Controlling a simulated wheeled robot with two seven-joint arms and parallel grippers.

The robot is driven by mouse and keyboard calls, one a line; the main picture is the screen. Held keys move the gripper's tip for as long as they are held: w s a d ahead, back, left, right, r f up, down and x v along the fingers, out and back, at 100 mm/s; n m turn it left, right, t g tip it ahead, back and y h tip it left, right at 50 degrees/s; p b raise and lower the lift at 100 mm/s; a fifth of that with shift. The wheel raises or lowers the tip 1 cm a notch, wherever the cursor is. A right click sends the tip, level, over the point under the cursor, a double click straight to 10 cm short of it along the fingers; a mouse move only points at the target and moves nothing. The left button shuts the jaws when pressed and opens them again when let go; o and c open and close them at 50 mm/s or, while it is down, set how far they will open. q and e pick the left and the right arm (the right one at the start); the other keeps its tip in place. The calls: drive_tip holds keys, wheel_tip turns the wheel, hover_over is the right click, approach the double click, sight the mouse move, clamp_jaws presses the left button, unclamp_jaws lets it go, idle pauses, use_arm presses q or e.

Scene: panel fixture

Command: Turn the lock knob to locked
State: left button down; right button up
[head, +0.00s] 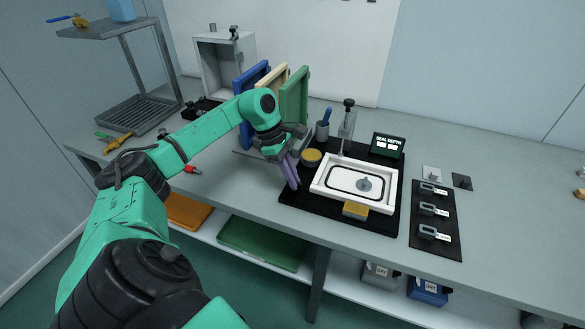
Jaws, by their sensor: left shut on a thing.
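My left gripper (290,157) hangs over the bench at the left edge of a black mat (300,198). It is shut on a slim purple piece (291,174) that points down; the gripper partly hides it. A white frame (384,201) with a dark inner outline lies on the mat, to the right of the gripper and apart from it. A grey round part with a raised middle (364,184) sits inside the frame. I cannot tell for sure whether this is the lock knob, and no locked marking is readable. My right gripper is not in view.
An upright post with a black knob (348,103) stands behind the frame, beside a dark display (388,145) reading "SEAL DEPTH". Several labelled grey blocks sit on a black strip (437,252) at right. Upright coloured panels (294,97) stand behind the gripper. The bench's right side is mostly clear.

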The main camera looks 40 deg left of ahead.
use_arm(q)
drive_tip(key=c, duration=0.9)
unclamp_jaws()
drive_tip(key=shift+c, duration=0.2)
drive_tip(key=shift+r, duration=0.1)
drive_tip(key=v, duration=1.4)
drive_tip(key=shift+r+p, duration=0.15)
drive_tip(key=shift+p, duration=0.3)
drive_tip(key=shift+a, duration=0.15)
